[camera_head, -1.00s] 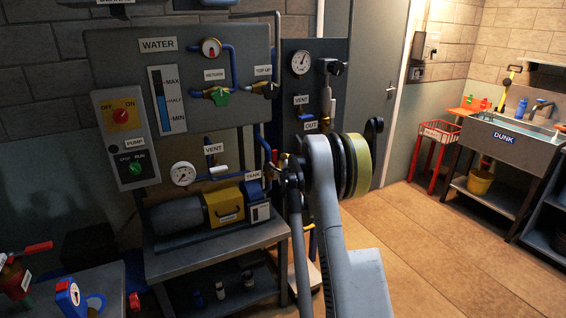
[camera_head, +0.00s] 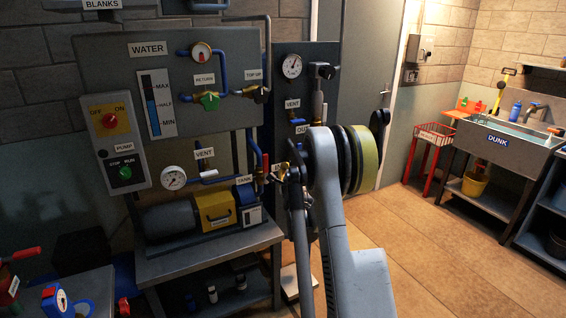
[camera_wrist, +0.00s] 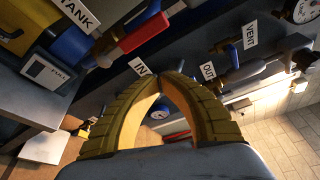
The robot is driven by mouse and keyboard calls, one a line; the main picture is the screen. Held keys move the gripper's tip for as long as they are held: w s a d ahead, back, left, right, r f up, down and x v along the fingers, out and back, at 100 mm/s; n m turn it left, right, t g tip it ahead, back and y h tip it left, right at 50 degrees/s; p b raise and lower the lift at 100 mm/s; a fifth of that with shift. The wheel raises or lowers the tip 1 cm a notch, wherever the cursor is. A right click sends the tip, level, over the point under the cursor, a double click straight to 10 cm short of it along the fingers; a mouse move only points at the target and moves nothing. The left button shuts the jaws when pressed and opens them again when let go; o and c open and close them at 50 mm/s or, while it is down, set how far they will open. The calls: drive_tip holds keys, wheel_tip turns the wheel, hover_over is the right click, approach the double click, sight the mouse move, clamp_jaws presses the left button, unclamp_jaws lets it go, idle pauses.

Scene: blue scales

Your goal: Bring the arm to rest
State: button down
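My grey arm (camera_head: 350,265) reaches up in front of the panels in the head view, with a yellow-green ring at its bent joint. My gripper's yellow ribbed fingers show in the wrist view (camera_wrist: 162,78). Their tips meet and I see nothing held between them. In the head view the gripper is mostly hidden behind my arm. In the wrist view a red lever (camera_wrist: 146,33) on blue pipework is just above left of the fingers, close to the TANK label (camera_wrist: 76,14). The IN label (camera_wrist: 140,67) and OUT label (camera_wrist: 207,71) are beyond the fingertips.
The WATER panel (camera_head: 110,66) with its pipes and the yellow pump (camera_head: 214,205) on a steel bench are left of my arm. A dark panel with a gauge (camera_head: 292,66) stands behind it. Open tiled floor (camera_head: 430,245) lies right, towards the DUNK sink (camera_head: 540,152).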

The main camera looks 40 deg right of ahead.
drive_tip(key=shift+f+p+v, duration=0.15)
drive_tip(key=shift+f+v, duration=0.05)
drive_tip(key=shift+v, duration=0.75)
drive_tip(key=shift+f+p+v, duration=0.15)
drive_tip(key=shift+f+v, duration=0.05)
drive_tip(key=shift+v, duration=0.8)
drive_tip(key=s+a+r+n+g+y, duration=0.15)
drive_tip(key=a+r+n, duration=0.3)
drive_tip(key=a, duration=0.45)
drive_tip(key=s+a+r+n+y, duration=0.3)
drive_tip(key=a+n, duration=0.2)
drive_tip(key=a, duration=0.4)
drive_tip(key=s+a+r+n+g+y, duration=0.1)
drive_tip(key=s+a+r+n+y, duration=0.15)
drive_tip(key=a+n, duration=0.4)
drive_tip(key=s+a+f+n+g, duration=0.2)
drive_tip(key=s+a+n, duration=0.4)
drive_tip(key=s, duration=0.6)
drive_tip(key=s+a+f+n+g+y, duration=0.1)
drive_tip(key=s+a+n+g, duration=0.1)
drive_tip(key=s+a+n, duration=0.4)
drive_tip(key=s+a, duration=0.5)
drive_tip(key=s, duration=0.2)
drive_tip(key=shift+s+a+f+g+y, duration=0.25)
drive_tip(key=shift+a+f+g+y, duration=0.05)
drive_tip(key=shift+a+f+g, duration=0.1)
